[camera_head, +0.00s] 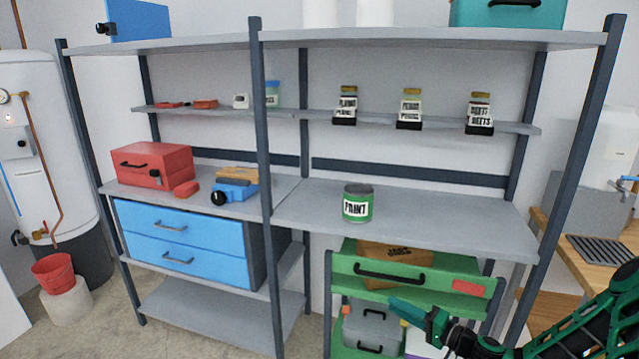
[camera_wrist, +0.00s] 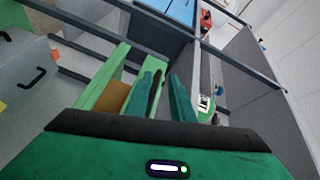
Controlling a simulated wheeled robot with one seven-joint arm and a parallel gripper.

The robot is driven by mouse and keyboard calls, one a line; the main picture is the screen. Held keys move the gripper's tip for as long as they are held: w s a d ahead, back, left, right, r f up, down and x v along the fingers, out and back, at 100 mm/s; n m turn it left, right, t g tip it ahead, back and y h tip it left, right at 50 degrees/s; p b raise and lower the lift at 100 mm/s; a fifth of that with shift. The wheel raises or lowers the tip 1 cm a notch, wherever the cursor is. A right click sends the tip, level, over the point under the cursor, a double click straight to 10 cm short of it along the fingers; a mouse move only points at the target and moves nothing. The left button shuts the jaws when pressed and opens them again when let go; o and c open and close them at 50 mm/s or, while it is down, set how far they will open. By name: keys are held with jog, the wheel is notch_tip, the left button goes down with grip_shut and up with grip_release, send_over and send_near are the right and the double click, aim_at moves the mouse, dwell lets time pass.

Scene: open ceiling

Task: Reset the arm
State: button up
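My green and black arm (camera_head: 585,325) enters the head view from the lower right. My gripper (camera_head: 400,305) is in front of the green drawer cart under the right shelf, pointing left. In the wrist view my gripper (camera_wrist: 167,74) shows two green fingers with a narrow gap between them and nothing held. The green paint can (camera_head: 358,203) stands upright on the middle shelf, above and apart from my gripper. It also shows in the wrist view (camera_wrist: 205,112), partly hidden.
The grey shelf rack (camera_head: 440,222) fills the middle, with dark posts close to my arm. The green cart (camera_head: 345,268) holds a brown box (camera_head: 395,253) and a grey case (camera_head: 372,325). A wooden bench (camera_head: 568,240) stands right. Bare floor (camera_head: 190,335) lies at lower left.

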jog(key=s+a+n+g, duration=0.2)
jog(key=s+n+g, duration=0.3)
jog(key=s+g, duration=0.2)
jog(key=s+d+r+n+g+h, duration=0.1)
jog(key=s+d+r+g+h, duration=0.1)
jog(key=s+d+r+h, duration=0.3)
jog(key=s+d+r+g+h, duration=0.3)
jog(key=s+d, duration=0.3)
jog(key=s, duration=0.2)
jog(key=s+d+r+m+h, duration=0.2)
jog(key=s+d+r+m, duration=0.1)
jog(key=s+r, duration=0.5)
jog(key=s+d+r+m+h, duration=0.2)
jog(key=s+r, duration=0.6)
jog(key=s, duration=0.5)
jog(key=shift+s+d+r+m, duration=0.4)
jog(key=shift+d+m, duration=0.4)
jog(key=shift+d, duration=0.2)
jog(key=shift+w+f+g, duration=0.25)
jog(key=shift+w+g, duration=0.05)
jog(key=shift+w, duration=0.35)
